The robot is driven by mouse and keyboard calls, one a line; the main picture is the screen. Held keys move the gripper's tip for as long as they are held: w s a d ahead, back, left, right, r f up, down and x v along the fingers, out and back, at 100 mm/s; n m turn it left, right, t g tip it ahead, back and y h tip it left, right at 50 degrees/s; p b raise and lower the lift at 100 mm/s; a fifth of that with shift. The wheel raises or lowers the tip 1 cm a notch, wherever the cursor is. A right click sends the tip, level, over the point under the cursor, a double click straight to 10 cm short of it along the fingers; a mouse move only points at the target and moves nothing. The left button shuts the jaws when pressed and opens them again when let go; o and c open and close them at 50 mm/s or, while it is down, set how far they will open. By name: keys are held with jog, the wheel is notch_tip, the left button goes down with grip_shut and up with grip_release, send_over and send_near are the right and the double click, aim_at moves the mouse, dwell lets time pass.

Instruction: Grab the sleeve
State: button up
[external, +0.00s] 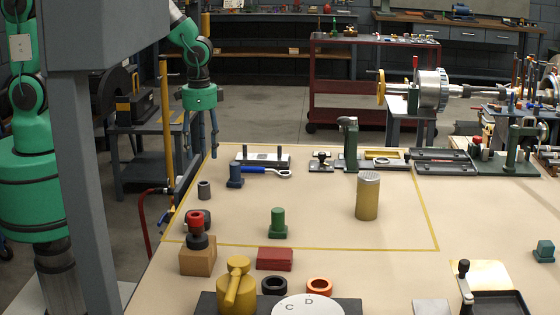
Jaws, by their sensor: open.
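A short dark grey hollow cylinder, which looks like the sleeve (204,190), stands upright on the table near the left side of the yellow-taped area. My gripper (202,150) points down at the table's far left edge, behind and above the sleeve in the picture. Its two thin fingers are apart with nothing visible between them. The gripper and the sleeve are clearly apart.
A blue fitting (235,176) stands right of the sleeve, and a dark ring-like part lies in front of it. Behind are a blue-handled wrench (268,171) and a pegged plate (262,158). A green fitting (278,223) and a tan knurled cylinder (367,200) stand farther right, with bare table between.

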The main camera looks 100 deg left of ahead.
aim_at(204, 186)
notch_tip(204, 186, down, 7)
jog(key=shift+f+b, duration=0.15)
jog(key=shift+b, duration=0.45)
jog(key=shift+f, duration=0.1)
jog(key=shift+f+b, duration=0.75)
jog(key=shift+f, duration=1.75)
grip_shut()
